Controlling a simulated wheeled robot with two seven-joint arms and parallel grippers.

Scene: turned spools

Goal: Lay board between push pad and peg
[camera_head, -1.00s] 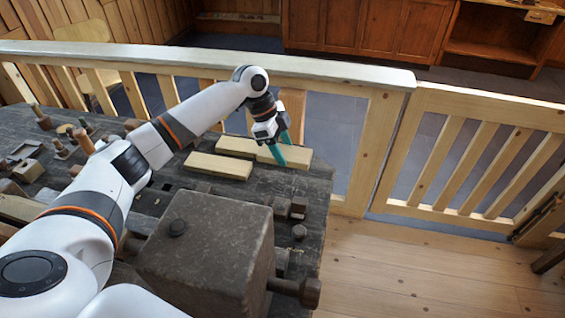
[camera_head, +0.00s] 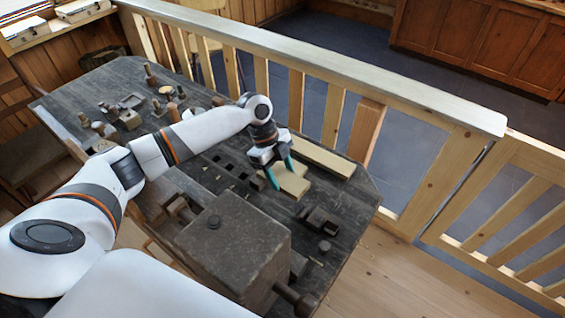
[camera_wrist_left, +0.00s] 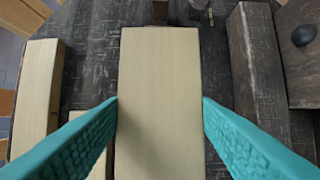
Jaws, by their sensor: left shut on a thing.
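A pale wooden board (camera_head: 293,184) lies near the right end of the dark workbench. My left gripper (camera_head: 282,177) has its teal fingers down at it. In the left wrist view the board (camera_wrist_left: 160,75) runs lengthwise between the two fingers, which touch its sides; its near end is out of frame. A second pale board (camera_head: 325,159) lies farther back, along the bench's rear edge; it also shows at the left in the wrist view (camera_wrist_left: 36,95). I cannot tell which bench parts are the push pad and the peg. My right gripper is out of view.
A large dark block (camera_head: 235,240) stands at the bench's front, with a brown handle (camera_head: 297,300). Small dark fittings (camera_head: 318,218) sit to its right. Several small wooden objects (camera_head: 130,119) crowd the bench's left. A wooden railing (camera_head: 330,70) runs behind it.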

